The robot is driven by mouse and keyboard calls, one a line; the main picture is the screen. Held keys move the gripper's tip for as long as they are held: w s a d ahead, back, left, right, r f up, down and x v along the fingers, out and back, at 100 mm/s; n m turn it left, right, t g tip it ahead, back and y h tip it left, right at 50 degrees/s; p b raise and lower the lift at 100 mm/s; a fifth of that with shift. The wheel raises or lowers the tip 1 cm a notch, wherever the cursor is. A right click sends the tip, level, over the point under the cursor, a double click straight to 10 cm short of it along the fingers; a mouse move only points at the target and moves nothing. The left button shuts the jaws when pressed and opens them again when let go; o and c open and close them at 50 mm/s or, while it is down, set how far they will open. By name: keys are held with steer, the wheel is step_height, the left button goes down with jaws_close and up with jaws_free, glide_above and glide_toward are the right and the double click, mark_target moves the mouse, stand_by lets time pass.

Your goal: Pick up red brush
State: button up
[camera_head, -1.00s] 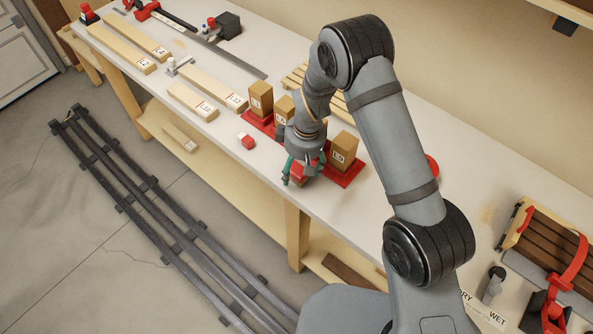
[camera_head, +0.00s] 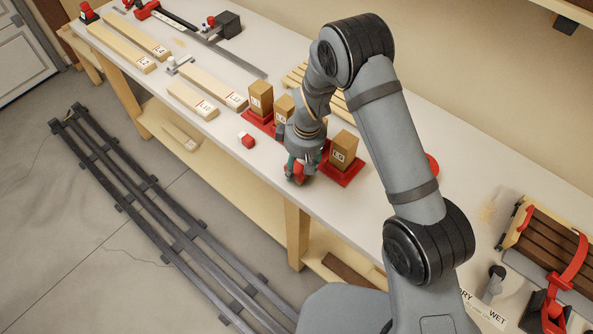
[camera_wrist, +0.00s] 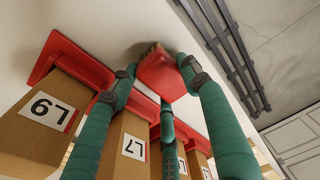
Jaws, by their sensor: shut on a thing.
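The red brush (camera_wrist: 161,78) shows in the wrist view as a red block with a tan bristle edge, close to the white bench top. In the head view it is a small red patch (camera_head: 299,172) at the bench's front edge, partly hidden by my gripper. My gripper (camera_wrist: 158,76) has green fingers with dark tips. They are shut on the brush, with fingertips against its sides. I cannot tell whether the brush still touches the bench.
Wooden blocks stand on red bases beside my gripper, with block L9 (camera_head: 343,150) just to its right. Pale boards (camera_head: 213,87) lie farther left. The bench's front edge is close to my gripper.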

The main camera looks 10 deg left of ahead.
mark_target(298, 164)
steer(key=shift+r, duration=0.1)
steer(key=shift+w+a+r+b, duration=0.1)
steer(key=shift+r+b, duration=0.25)
steer(key=shift+r, duration=0.15)
step_height(298, 164, up, 3)
steer(key=shift+b, duration=0.7)
steer(key=s+d+r+b, duration=0.1)
steer(key=s+d+r, duration=0.1)
steer(key=d, duration=0.1)
steer(key=s+d+r+b, duration=0.1)
steer(key=s+d+r, duration=0.1)
steer(key=s+d, duration=0.1)
steer(key=s+d+r+b, duration=0.1)
steer(key=s+d+r, duration=0.1)
steer(key=d, duration=0.1)
steer(key=shift+s+d+r, duration=0.1)
steer(key=shift+s+r, duration=0.2)
steer(key=shift+r, duration=0.1)
steer(key=shift+c, duration=0.2)
steer(key=o, duration=0.6)
steer(key=c, duration=0.3)
steer(key=shift+c, duration=0.7)
